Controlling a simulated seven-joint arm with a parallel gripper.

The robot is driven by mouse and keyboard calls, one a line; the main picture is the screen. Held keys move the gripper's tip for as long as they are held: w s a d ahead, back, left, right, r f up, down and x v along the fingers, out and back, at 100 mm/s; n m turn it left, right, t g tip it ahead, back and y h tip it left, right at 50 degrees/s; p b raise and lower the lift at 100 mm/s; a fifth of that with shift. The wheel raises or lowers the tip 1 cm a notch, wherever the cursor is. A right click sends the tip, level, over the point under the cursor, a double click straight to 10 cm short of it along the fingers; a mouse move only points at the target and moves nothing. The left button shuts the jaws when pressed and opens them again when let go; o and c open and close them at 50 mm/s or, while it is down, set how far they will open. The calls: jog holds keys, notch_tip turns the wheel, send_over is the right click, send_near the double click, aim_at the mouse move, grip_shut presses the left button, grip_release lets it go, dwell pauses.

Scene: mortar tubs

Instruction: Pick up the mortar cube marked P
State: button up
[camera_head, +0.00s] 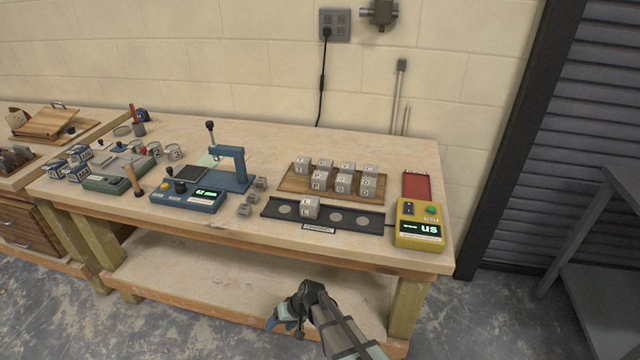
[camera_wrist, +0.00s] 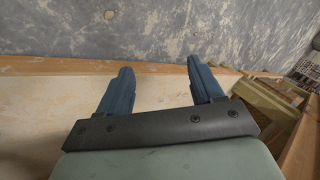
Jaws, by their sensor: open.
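Several grey mortar cubes with dark letters stand in two rows on a wooden board (camera_head: 286,190) on the bench. The front-left cube (camera_head: 319,181) appears to be marked P, though the lettering is small. Another cube (camera_head: 310,208) sits apart on the black strip in front of the board; its letter is hard to read. My gripper (camera_head: 285,325) is low in front of the bench, well away from all cubes. In the wrist view its two blue fingers (camera_wrist: 162,82) are spread apart with nothing between them. No cube shows in the wrist view.
The black strip (camera_head: 353,219) with round pads lies before the board. A yellow meter (camera_head: 419,227) and red plate (camera_head: 416,186) stand right. A blue instrument with a press arm (camera_head: 232,165) and small grey blocks (camera_head: 245,210) lie left. The bench's front edge lies between gripper and cubes.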

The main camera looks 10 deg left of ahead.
jog(key=a+r+n+y, duration=0.2)
jog(key=a+r, duration=0.8)
jog(key=a, duration=0.4)
jog(key=a+r+n+y, duration=0.2)
jog(key=a+r+n, duration=0.1)
jog(key=a+r, duration=0.9)
jog(key=w+a+r+n+t+y, duration=0.1)
jog(key=w+a+r+n, duration=0.3)
jog(key=r, duration=0.5)
jog(key=w+a+r+n+y, duration=0.1)
jog(key=w+a+r+n, duration=0.3)
jog(key=r, duration=0.5)
notch_tip(320, 180, up, 8)
jog(key=m+h, duration=0.1)
jog(key=h, duration=0.6)
send_over(320, 175)
jog(key=d, duration=0.5)
jog(key=x, duration=1.3)
jog(key=shift+w+d+f, duration=0.15)
jog(key=shift+w, duration=0.05)
